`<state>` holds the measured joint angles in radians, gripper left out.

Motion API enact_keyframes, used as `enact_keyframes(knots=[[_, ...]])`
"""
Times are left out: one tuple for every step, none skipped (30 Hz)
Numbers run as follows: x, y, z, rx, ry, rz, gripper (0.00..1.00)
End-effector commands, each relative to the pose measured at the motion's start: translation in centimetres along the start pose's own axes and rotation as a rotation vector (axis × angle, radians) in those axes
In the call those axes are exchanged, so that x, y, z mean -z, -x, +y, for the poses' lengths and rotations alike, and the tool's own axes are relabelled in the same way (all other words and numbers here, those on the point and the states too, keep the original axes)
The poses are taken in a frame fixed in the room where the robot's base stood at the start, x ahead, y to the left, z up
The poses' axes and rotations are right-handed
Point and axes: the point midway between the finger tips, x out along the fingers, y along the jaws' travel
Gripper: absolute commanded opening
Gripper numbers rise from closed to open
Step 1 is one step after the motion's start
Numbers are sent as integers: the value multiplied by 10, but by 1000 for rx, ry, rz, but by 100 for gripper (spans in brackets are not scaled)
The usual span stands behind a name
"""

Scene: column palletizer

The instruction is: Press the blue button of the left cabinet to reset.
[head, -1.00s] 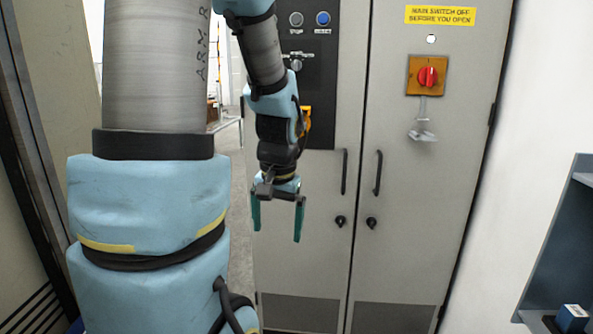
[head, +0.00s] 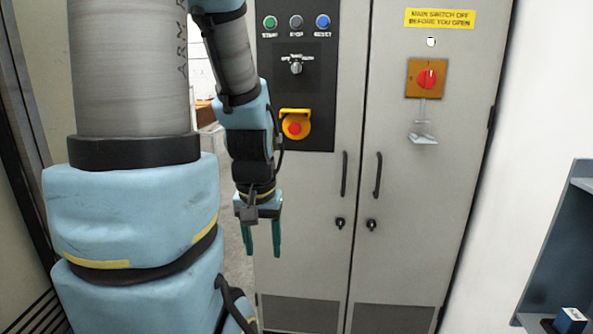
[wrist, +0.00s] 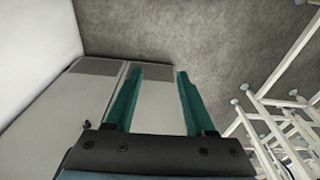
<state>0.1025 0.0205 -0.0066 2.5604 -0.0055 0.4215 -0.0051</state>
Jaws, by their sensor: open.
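The blue reset button (head: 322,21) is at the top right of the black control panel (head: 318,97) on the grey cabinet (head: 305,215). A grey stop button (head: 296,22) and a green start button (head: 270,23) sit to its left. My gripper (head: 262,253) hangs fingers-down in front of the cabinet's lower left edge, well below the panel. It is open and empty, with two green fingers apart. In the wrist view my gripper (wrist: 162,75) points at the floor, with the cabinet (wrist: 60,110) on the left. The buttons are not visible in the wrist view.
The panel also has a selector switch (head: 296,66) and a yellow-and-red emergency stop (head: 295,125). The right door carries a red main switch (head: 427,79) and a clear hanging part (head: 422,135). Door handles (head: 344,174) stick out. White metal frames (wrist: 285,100) stand right in the wrist view.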

Motion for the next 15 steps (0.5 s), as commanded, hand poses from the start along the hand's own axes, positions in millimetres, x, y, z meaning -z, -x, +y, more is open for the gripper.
enact_keyframes(knots=[[0,0,0,0,0,0,48],[0,0,0,0,0,0,44],[0,0,0,0,0,0,40],[0,0,0,0,0,0,37],[0,0,0,0,0,0,33],[0,0,0,0,0,0,29],[0,0,0,0,0,0,25],[0,0,0,0,0,0,22],[0,0,0,0,0,0,17],[0,0,0,0,0,0,14],[0,0,0,0,0,0,11],[0,0,0,0,0,0,6],[0,0,0,0,0,0,3],[0,0,0,0,-1,0,0],[0,0,0,0,-1,0,0]])
